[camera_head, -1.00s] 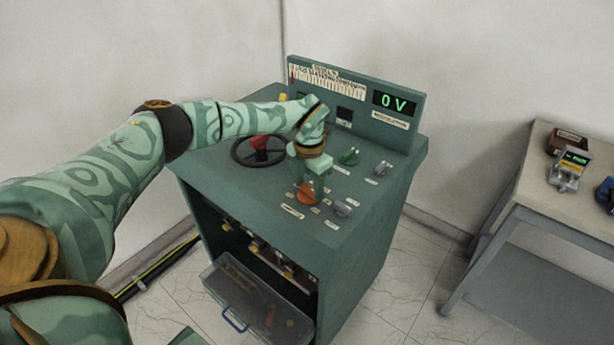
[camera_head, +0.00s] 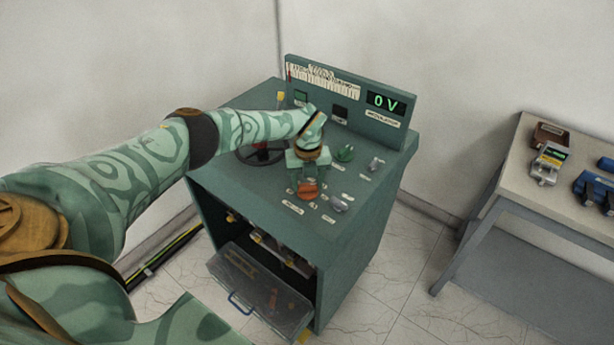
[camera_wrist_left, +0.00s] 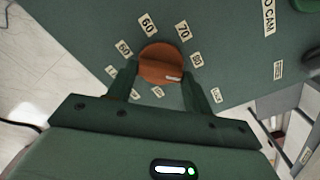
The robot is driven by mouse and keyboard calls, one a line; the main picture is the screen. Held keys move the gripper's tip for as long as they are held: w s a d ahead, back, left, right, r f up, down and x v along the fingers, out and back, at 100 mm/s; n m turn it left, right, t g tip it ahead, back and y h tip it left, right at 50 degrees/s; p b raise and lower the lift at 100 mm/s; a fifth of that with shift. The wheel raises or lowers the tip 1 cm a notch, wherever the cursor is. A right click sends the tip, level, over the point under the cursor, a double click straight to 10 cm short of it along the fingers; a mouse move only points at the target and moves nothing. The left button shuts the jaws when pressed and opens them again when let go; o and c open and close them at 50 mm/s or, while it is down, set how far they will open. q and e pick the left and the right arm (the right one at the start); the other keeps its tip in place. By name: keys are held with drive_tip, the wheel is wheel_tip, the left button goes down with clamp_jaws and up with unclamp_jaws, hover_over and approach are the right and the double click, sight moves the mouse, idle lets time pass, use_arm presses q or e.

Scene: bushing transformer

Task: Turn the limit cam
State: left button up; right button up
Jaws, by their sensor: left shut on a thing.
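The limit cam is an orange round knob (camera_head: 308,190) on the sloping top of the green control desk. In the left wrist view the knob (camera_wrist_left: 161,64) has a pale mark at its lower right. Number labels, 60 and 70 among them, ring it. My left gripper (camera_head: 307,179) points down at the knob. Its two fingers (camera_wrist_left: 160,88) stand on either side of the knob, shut on it. The fingers partly hide the knob's near labels. My right gripper is not in view.
A green knob (camera_head: 345,153) and grey knobs (camera_head: 376,164) (camera_head: 339,203) sit close by on the desk. A dark handwheel (camera_head: 262,155) is partly behind my arm. The display (camera_head: 385,101) reads 0 V. An open drawer (camera_head: 262,290) juts out below. A side table (camera_head: 515,190) stands right.

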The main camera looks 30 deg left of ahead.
use_arm(q)
drive_tip(key=n+p, duration=0.1)
drive_tip(key=n, duration=0.1)
drive_tip(key=n+p, duration=0.1)
drive_tip(key=shift+w+r+n, duration=0.1)
drive_tip(key=shift+r+n, duration=0.1)
drive_tip(key=shift+n, duration=0.2)
drive_tip(key=n+p, duration=0.1)
drive_tip(key=n, duration=0.2)
drive_tip(key=shift+n+p, duration=0.3)
drive_tip(key=n+p, duration=0.1)
drive_tip(key=n, duration=0.2)
drive_tip(key=shift+w+f+n+p, duration=0.1)
drive_tip(key=shift+n+p, duration=0.2)
drive_tip(key=shift+n, duration=1.3)
drive_tip(key=o, duration=1)
